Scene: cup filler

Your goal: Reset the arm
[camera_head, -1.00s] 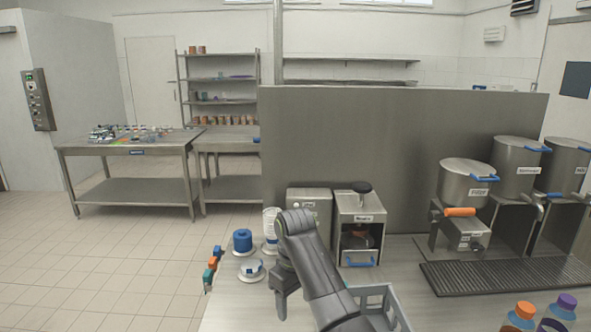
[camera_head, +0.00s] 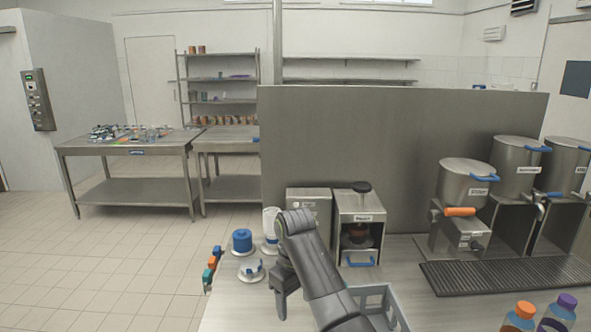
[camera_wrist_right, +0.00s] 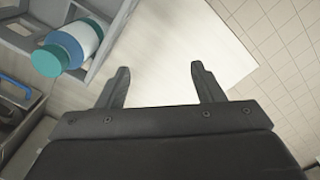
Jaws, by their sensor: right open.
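My right arm reaches over the steel counter (camera_head: 235,312) in the head view, with the right gripper (camera_head: 281,295) pointing down near the counter's left part. In the right wrist view the right gripper (camera_wrist_right: 160,85) is open and empty, its two fingers apart over bare counter surface. A white bottle with a teal band (camera_wrist_right: 70,48) lies in a grey basket (camera_wrist_right: 112,12) left of the fingers, apart from them. My left gripper does not show.
A blue-topped container (camera_head: 242,241) and a white lidded dish (camera_head: 251,270) stand left of my gripper. Machines (camera_head: 360,225), labelled pots (camera_head: 466,183), a ribbed drain tray (camera_head: 500,278) and capped bottles (camera_head: 520,318) occupy the right. The grey basket (camera_head: 385,300) is beside my arm.

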